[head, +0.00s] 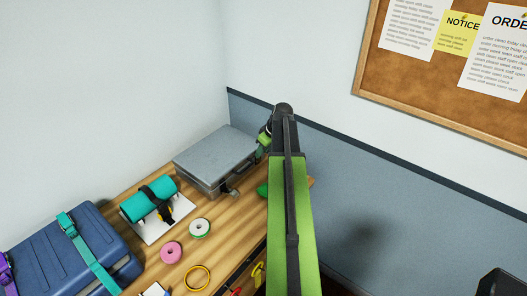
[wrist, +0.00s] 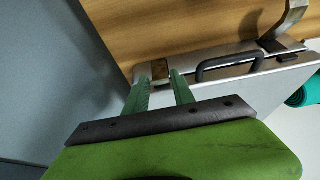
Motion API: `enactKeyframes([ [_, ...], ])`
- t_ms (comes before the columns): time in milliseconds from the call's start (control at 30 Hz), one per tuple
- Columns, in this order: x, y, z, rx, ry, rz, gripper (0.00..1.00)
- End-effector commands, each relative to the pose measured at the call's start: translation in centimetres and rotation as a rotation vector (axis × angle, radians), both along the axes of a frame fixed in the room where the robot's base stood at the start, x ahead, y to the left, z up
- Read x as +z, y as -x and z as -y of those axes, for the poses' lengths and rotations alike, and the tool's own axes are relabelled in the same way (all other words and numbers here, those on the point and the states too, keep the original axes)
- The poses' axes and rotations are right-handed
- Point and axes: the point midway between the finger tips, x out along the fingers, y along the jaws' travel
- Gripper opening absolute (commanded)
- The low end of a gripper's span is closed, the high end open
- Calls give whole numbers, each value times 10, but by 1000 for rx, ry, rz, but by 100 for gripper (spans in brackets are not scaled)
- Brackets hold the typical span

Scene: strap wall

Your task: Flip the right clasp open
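A grey metal case (head: 213,157) lies shut on the wooden table; its front edge and black handle (wrist: 228,64) show in the wrist view. The right clasp (wrist: 160,69), a small brownish and metal piece, is at the case's front edge, left of the handle in the wrist view. My gripper (wrist: 158,79) is open, with its two green fingers either side of the clasp's near end; I cannot tell whether they touch it. The other clasp (wrist: 288,20) stands out from the edge, swung open. In the head view my arm hides most of the right clasp area.
A teal roll (head: 151,199) with a black strap lies on a white board. Tape rolls (head: 171,252) and a blue strapped case (head: 62,256) are nearer. The wall is close behind the grey case. Wooden table (wrist: 150,28) is bare before the clasp.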

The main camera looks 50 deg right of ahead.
Motion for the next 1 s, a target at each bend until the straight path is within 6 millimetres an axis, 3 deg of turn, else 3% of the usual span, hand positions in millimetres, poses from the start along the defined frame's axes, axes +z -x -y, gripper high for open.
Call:
enactKeyframes([
  [33, 0, 0, 0, 0, 0, 0, 22],
  [200, 0, 0, 0, 0, 0, 0, 0],
  [1000, 0, 1, 0, 0, 0, -1, 0],
])
